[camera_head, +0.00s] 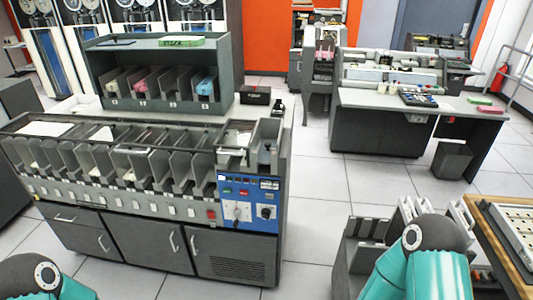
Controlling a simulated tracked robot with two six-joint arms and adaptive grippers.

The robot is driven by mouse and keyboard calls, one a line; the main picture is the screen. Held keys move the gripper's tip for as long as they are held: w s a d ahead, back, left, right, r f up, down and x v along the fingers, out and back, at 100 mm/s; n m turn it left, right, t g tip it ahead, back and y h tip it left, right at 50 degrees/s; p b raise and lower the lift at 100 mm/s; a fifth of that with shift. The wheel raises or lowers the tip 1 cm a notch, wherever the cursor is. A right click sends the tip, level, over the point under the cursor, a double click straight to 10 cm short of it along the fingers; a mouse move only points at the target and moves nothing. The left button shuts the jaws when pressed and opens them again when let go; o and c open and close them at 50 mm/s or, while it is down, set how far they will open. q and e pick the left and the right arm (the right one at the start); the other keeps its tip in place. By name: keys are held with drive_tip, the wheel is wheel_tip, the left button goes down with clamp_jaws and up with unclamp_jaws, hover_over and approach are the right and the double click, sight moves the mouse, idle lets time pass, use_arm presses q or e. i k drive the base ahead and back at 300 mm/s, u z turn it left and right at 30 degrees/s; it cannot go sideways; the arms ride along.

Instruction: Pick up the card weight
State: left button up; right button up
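I cannot single out the card weight with certainty. The card sorter (150,190) stands at the left, with a row of slanted pockets and a blue control panel (249,204) at its right end. A hopper (237,142) sits above that panel and holds something pale, too small to tell apart. A small dark object (278,107) stands on the surface behind the hopper. Only teal and dark links of my two arms show, at the bottom left and bottom right. Neither gripper is in view.
A dark rack (160,55) with several card compartments stands behind the sorter. A grey cart (352,250) and a wooden-edged table (482,215) are at the lower right. A desk with machines (385,105) stands farther back. Tiled floor (325,190) is clear between them.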

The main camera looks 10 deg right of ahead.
sight(264, 155)
drive_tip(key=z, duration=0.05)
drive_tip(key=i, duration=0.9)
drive_tip(key=u, duration=0.05)
